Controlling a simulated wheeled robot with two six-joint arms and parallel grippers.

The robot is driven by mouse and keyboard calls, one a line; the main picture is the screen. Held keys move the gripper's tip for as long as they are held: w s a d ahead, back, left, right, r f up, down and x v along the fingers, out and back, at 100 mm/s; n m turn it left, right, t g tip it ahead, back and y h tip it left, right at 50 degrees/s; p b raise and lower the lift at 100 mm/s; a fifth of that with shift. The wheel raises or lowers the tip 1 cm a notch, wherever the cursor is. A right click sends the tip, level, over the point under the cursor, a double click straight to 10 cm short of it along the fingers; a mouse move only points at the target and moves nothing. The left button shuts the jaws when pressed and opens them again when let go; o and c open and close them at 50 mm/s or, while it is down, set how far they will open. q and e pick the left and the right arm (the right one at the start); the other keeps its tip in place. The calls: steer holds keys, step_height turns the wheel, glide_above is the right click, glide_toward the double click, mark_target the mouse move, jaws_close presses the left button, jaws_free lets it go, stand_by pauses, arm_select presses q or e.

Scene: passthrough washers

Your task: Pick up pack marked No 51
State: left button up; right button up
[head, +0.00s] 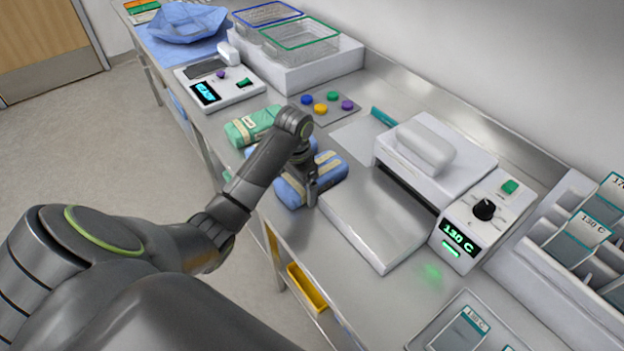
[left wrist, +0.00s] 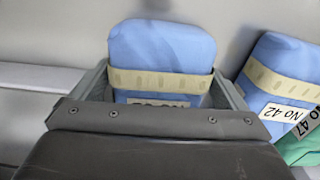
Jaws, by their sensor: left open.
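A blue pack (head: 331,168) with a pale band lies on the steel counter under my left gripper (head: 308,192). In the left wrist view this blue pack (left wrist: 160,48) sits between the two spread fingers; its white label is mostly hidden by the gripper body, so I cannot read its number fully. The left gripper is open, its fingers on either side of the pack; I cannot tell if they touch it. To the right in that view are a blue pack marked No 42 (left wrist: 285,70) and a green pack marked No 47 (left wrist: 300,150). My right gripper is not in view.
A green pack (head: 246,127) lies farther back. The sealer (head: 436,150) with its steel plate (head: 375,225) stands close to the right, its control box (head: 484,215) reading 130 C. A scale (head: 220,88) and wire baskets (head: 300,42) stand behind. The counter's front edge is near.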

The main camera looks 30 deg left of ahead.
arm_select(q)
steer(key=c, duration=1.1)
